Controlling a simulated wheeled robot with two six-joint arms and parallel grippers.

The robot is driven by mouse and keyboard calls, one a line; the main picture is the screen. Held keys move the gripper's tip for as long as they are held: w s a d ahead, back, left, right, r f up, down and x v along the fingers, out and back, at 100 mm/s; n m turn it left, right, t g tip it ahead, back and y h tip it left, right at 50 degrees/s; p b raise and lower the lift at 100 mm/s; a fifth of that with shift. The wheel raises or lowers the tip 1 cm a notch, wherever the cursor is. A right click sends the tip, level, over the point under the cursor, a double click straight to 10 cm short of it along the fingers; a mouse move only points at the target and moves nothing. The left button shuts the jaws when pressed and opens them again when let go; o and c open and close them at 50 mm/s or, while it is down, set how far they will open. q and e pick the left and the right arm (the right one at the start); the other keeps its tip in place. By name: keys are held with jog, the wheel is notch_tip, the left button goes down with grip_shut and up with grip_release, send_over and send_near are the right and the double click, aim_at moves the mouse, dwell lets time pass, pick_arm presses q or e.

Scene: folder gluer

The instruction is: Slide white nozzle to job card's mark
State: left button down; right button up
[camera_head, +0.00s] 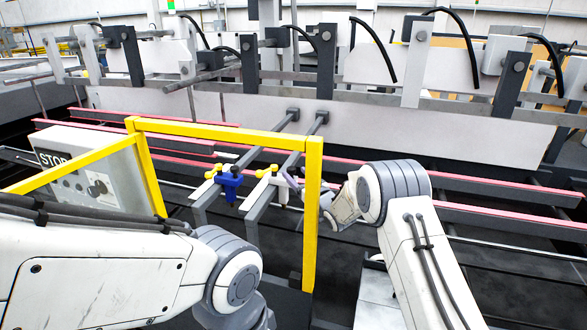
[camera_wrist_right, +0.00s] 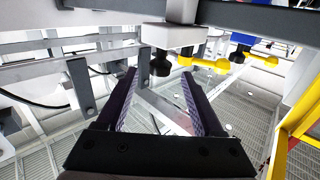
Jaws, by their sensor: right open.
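The white nozzle (camera_head: 280,184) sits on the right one of two short grey rails (camera_head: 258,201), with a yellow lever on it. In the right wrist view the white nozzle (camera_wrist_right: 172,37) has a dark tip below its block. My right gripper (camera_head: 291,178) is beside the white nozzle, partly hidden in the head view. In the wrist view its two fingers (camera_wrist_right: 158,82) are apart, with the dark tip showing between and beyond their ends; contact cannot be told. The job card and its mark cannot be made out. My left gripper is out of view.
A blue nozzle (camera_head: 229,183) with a yellow lever sits on the left rail, close by. A yellow guard frame (camera_head: 312,215) stands in front of the rails. A grey STOP panel (camera_head: 95,178) is at left. Red belts (camera_head: 480,178) run behind.

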jog(key=shift+x, duration=1.3)
grip_shut()
dwell(0.5)
